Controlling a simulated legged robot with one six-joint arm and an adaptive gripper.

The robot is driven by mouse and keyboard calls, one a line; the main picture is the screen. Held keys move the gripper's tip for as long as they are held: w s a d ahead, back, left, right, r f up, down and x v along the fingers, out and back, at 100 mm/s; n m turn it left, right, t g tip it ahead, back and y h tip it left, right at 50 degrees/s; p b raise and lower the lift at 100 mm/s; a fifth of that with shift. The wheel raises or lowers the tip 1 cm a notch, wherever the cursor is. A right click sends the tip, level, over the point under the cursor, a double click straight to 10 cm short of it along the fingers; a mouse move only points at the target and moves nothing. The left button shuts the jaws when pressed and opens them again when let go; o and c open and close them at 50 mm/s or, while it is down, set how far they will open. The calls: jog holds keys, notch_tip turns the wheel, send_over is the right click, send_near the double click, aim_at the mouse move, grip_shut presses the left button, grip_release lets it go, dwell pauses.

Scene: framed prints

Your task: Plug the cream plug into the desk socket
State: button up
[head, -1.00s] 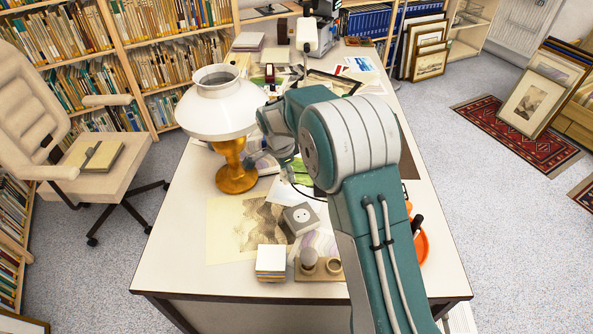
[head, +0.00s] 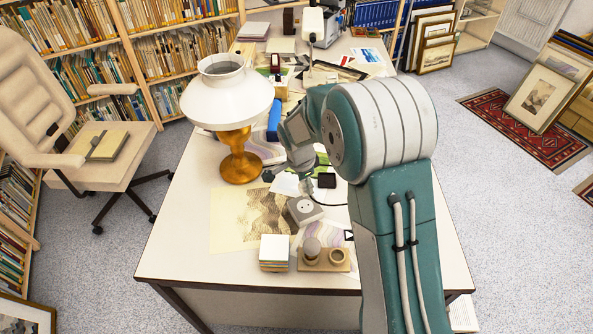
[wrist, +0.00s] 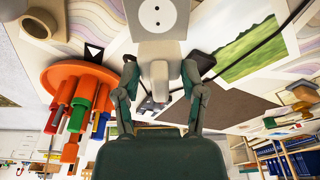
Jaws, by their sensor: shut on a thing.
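The grey desk socket (head: 302,211), with a pale two-hole face, sits on papers near the front middle of the desk. In the wrist view the socket (wrist: 158,14) is at the top centre, beyond my fingertips. My gripper (wrist: 159,84) is shut on the cream plug (wrist: 158,72), which is between the two fingers and points toward the socket. The plug appears apart from the socket, though the exact gap is hard to judge. In the head view my gripper (head: 288,178) is behind the socket, above the desk, and the plug is not clearly visible there.
A lamp with a white shade (head: 228,95) stands left of my arm. A stack of notes (head: 274,252) and a small wooden holder (head: 323,259) are in front of the socket. A black box (head: 327,180) with a cable lies behind it. An orange organiser (wrist: 80,80) shows in the wrist view.

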aim_at(307, 205)
jog(key=shift+f, duration=0.2)
jog(key=shift+f, duration=2.75)
jog(key=shift+s+d+f, duration=0.1)
jog(key=shift+f, duration=0.4)
jog(key=o, duration=1.1)
jog(key=shift+o, duration=0.2)
notch_tip(307, 205, up, 12)
jog(key=a, duration=0.1)
jog(key=shift+s+a+f, duration=0.15)
jog(key=shift+s+a, duration=0.15)
jog(key=shift+a, duration=0.1)
